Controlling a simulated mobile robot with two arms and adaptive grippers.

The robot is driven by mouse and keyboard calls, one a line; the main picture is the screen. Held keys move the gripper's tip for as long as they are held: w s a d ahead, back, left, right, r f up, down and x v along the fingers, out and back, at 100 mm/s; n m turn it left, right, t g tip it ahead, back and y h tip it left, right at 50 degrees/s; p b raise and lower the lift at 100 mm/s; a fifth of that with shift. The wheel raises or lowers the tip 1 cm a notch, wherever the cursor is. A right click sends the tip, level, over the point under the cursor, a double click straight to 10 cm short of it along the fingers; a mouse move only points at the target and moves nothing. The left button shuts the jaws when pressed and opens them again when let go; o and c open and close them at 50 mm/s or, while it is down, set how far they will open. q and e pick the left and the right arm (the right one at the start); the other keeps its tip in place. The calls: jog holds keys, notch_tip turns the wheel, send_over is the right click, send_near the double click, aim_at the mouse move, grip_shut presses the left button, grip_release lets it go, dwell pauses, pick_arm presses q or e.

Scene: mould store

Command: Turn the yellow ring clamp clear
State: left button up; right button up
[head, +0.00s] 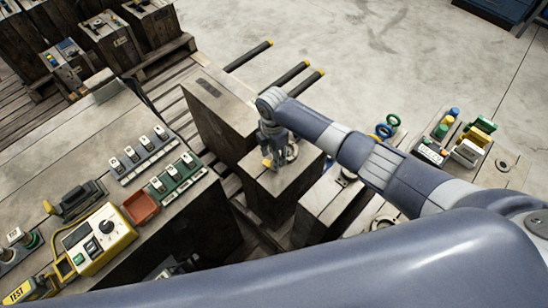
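My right arm reaches in from the right. Its gripper (270,150) points down at the top of a grey-topped dark block (300,175) in the middle of the head view. A small yellow part (266,162), possibly of the yellow ring clamp, shows at the fingertips. A grey metal ring (292,152) sits just right of the gripper on the same block. The fingers are small and partly hidden, so I cannot tell whether they are shut on the yellow part. My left gripper is not in view.
A taller block (212,100) stands close behind and left of the gripper. Three dark yellow-tipped bars (290,75) stick out beyond it. Blue and green rings (388,126) lie right of the forearm, near a parts tray (455,140). A bench with a yellow meter (98,240) fills the left.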

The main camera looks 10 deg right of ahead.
notch_tip(320, 180, up, 10)
jog(key=shift+f, duration=0.2)
jog(key=shift+f, duration=0.1)
dwell(0.5)
